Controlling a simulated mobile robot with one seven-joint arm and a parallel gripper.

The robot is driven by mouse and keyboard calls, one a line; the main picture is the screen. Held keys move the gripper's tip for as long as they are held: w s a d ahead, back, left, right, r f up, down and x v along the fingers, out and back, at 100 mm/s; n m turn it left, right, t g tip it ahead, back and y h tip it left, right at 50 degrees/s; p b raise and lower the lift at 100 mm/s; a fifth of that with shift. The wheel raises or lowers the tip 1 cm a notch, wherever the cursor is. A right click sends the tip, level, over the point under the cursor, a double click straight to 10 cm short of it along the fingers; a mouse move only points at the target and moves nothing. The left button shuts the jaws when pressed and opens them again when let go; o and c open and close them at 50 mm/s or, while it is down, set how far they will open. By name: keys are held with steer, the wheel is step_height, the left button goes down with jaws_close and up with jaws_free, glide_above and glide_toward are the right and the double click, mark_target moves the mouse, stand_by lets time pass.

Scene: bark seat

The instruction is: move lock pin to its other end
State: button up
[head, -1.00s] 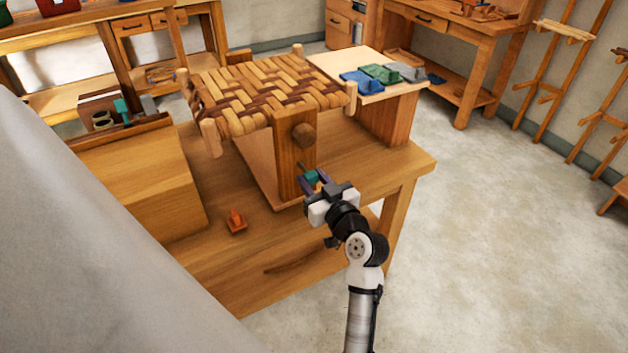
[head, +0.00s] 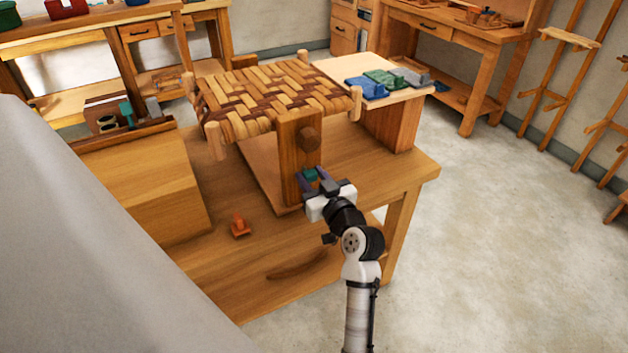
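A woven bark seat (head: 270,95) is held on a wooden stand whose upright post (head: 291,150) faces me. A round wooden knob (head: 308,139) sticks out near the top of the post. A small teal piece (head: 310,175), which may be the lock pin, shows low on the post's right side. My gripper (head: 314,182) is at this teal piece, with its dark fingers on either side of it. Whether the fingers press on it cannot be made out. The gripper partly hides the piece and the post's lower right edge.
An orange wooden piece (head: 240,226) lies on the workbench (head: 225,270), left of my gripper. A large wooden box (head: 150,185) stands at the left. Blue, green and grey blocks rest on a pale board (head: 345,72) behind. The bench's front area is mostly clear.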

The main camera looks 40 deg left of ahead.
steer(key=o, duration=0.3)
steer(key=shift+a+f, duration=0.1)
steer(key=b+v, duration=0.4)
steer(key=v, duration=1)
steer(key=shift+w, duration=0.1)
